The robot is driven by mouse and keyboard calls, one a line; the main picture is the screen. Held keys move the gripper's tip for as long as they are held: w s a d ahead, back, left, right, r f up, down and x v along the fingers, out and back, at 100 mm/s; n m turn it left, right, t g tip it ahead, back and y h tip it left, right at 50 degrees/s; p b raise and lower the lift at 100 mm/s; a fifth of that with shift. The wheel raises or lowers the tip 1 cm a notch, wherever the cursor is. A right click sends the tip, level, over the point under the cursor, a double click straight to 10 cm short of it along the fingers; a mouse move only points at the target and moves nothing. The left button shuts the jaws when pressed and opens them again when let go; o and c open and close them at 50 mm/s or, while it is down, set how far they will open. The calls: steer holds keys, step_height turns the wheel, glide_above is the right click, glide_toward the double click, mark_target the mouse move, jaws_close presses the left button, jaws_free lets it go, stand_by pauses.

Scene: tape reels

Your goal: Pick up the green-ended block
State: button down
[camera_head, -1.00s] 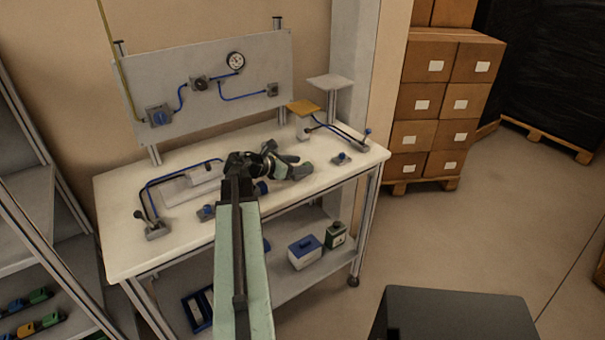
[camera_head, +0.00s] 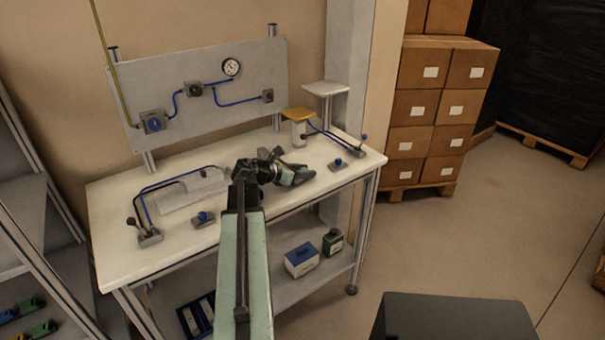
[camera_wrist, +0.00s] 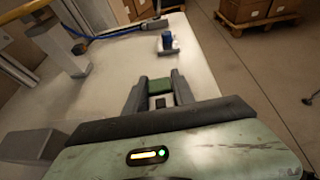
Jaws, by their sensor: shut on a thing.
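My gripper (camera_wrist: 159,92) is shut on the green-ended block (camera_wrist: 160,86) in the wrist view. The block's green face shows between the two grey fingers, with a darker part nearer the palm. The fingers hide its sides. In the head view my gripper (camera_head: 294,173) is over the right half of the white bench top (camera_head: 270,202). The block cannot be made out there, and I cannot tell its height above the bench.
A blue-knobbed fitting (camera_wrist: 167,43) stands just beyond the fingers. A second blue-knobbed fitting (camera_head: 203,218) and blue hoses are at the left. A stand with a yellow top (camera_head: 298,113) is behind the gripper. An upright panel (camera_head: 200,92) backs the bench.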

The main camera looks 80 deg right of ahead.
mark_target(305, 169)
step_height(305, 169, up, 10)
steer(key=p, duration=0.9)
